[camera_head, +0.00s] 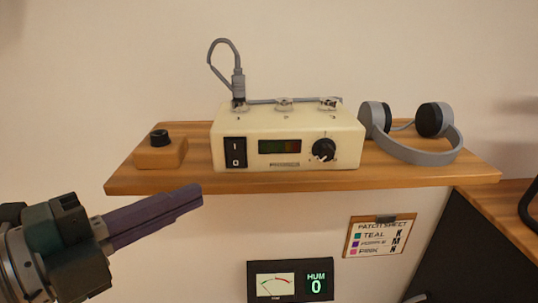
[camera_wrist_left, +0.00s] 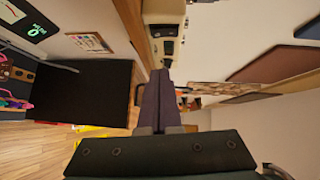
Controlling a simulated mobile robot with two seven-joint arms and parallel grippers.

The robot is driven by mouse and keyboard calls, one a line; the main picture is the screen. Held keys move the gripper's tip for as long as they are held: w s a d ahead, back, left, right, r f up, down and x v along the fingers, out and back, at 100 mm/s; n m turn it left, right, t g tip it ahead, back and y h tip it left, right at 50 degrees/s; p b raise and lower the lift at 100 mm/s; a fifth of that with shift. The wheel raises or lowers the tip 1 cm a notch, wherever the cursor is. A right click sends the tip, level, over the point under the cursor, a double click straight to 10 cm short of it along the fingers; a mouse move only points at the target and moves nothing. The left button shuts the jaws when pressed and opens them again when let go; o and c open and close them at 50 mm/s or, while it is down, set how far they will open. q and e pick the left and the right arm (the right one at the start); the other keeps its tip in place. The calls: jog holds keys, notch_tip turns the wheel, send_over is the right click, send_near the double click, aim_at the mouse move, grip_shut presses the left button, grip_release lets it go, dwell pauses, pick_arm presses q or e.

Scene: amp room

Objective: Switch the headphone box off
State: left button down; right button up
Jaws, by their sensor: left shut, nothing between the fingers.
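The headphone box (camera_head: 289,140) is a cream box on a wooden shelf. Its black rocker switch (camera_head: 236,152), marked I and O, is at the left of its front face; I cannot tell which side is pressed. A small dark display (camera_head: 280,146) and a black knob (camera_head: 323,150) are to its right. A grey cable is plugged into the left of several top sockets. My left gripper (camera_head: 200,192) is shut and empty, its purple fingers in front of the shelf's front edge, left of and below the switch. The box shows at the top of the left wrist view (camera_wrist_left: 164,30), beyond the fingers.
Headphones (camera_head: 420,135) lie right of the box on the shelf (camera_head: 400,176). A small wooden block with a black knob (camera_head: 160,150) stands left of it. A patch sheet (camera_head: 380,236) and a meter with a HUM 0 display (camera_head: 290,281) are below.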

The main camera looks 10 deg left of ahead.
aim_at(240, 162)
pick_arm(q)
jog(key=shift+w+d+f, duration=0.15)
jog(key=shift+w+d, duration=0.05)
jog(key=shift+w, duration=1.15)
jog(key=shift+w+d+f, duration=0.15)
jog(key=shift+w+d, duration=0.05)
jog(key=shift+w, duration=1.1)
jog(key=shift+w+d+f, duration=0.15)
jog(key=shift+w+d, duration=0.05)
jog(key=shift+w, duration=1.15)
jog(key=b, duration=0.1)
jog(key=f+b, duration=0.1)
jog(key=shift+w+b, duration=0.25)
jog(key=shift+b, duration=0.1)
jog(key=shift+r+p, duration=0.4)
jog(key=shift+p, duration=0.05)
jog(key=shift+s, duration=0.1)
